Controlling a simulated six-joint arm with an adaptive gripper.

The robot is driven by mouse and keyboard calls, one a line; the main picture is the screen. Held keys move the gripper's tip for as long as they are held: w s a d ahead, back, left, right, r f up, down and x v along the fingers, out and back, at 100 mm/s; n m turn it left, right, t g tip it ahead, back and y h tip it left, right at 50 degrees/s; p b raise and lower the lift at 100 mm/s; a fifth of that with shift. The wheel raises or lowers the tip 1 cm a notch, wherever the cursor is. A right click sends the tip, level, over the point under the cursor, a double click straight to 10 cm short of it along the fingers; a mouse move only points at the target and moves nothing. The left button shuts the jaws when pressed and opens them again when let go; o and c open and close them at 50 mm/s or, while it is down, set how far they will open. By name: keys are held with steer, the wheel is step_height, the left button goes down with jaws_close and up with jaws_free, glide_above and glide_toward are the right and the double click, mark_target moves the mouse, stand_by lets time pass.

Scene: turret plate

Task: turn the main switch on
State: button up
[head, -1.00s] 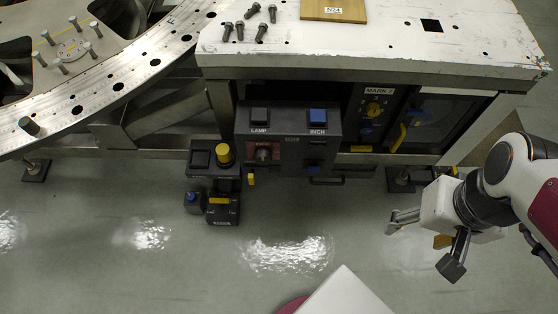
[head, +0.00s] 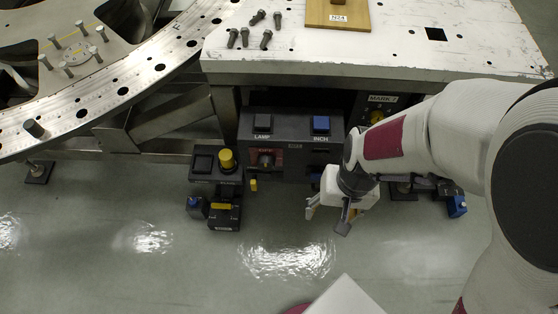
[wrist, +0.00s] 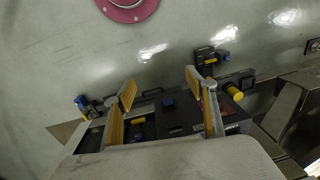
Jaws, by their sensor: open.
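A dark control box (head: 290,125) hangs under the white table's front edge. On its left is a red plate with a dark rotary knob (head: 266,160); its lettering is too small to read surely. Above are a black LAMP button (head: 262,122) and a blue INCH button (head: 321,124). My gripper (head: 327,220) is open and empty, in front of and right of the knob, apart from it in the picture. In the wrist view my two fingers (wrist: 160,80) are spread, with the box (wrist: 177,120) beyond them. The red plate is partly hidden behind the right finger.
A pedestal with a yellow button (head: 226,160) stands left of the box. A MARK panel (head: 382,100) on the right is mostly hidden by my arm. Bolts and a wooden board (head: 338,14) lie on the table (head: 400,50). The floor before the box is clear.

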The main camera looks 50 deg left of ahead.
steer(key=s+a+f+n+t, duration=0.1)
steer(key=s+a+f, duration=0.3)
steer(key=f, duration=0.5)
steer(key=s+a+f, duration=0.3)
steer(key=a+f, duration=0.4)
steer(key=f, duration=0.3)
steer(key=n+t+y, duration=0.1)
steer(key=t+y, duration=1.1)
steer(key=t, duration=0.1)
glide_toward(266, 167)
steer(key=shift+w+a, duration=0.5)
steer(key=shift+w+f, duration=0.1)
steer(key=shift+x, duration=3.85)
steer(key=shift+a, duration=0.1)
